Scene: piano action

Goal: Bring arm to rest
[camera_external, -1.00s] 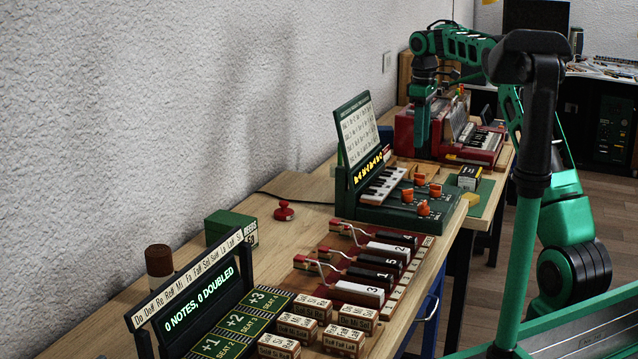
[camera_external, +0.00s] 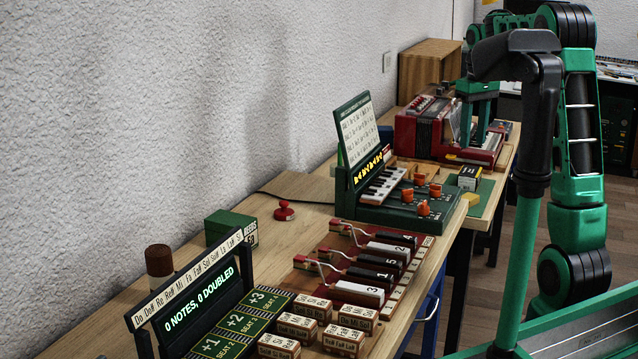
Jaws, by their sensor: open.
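My green arm (camera_external: 582,130) stands raised on the right, with its upper part folded back behind the dark post. My gripper (camera_external: 476,143) hangs over the red accordion (camera_external: 425,128) at the far end of the bench, its two green fingers pointing down and apart. Nothing shows between the fingers. Whether the fingertips touch the accordion cannot be told from this angle.
A green keyboard unit (camera_external: 375,210) with orange knobs stands mid-bench. Nearer are a red rack of cranked pieces (camera_external: 335,284), several lettered blocks (camera_external: 313,308) and a display (camera_external: 195,297). A wooden box (camera_external: 425,65) stands behind the accordion.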

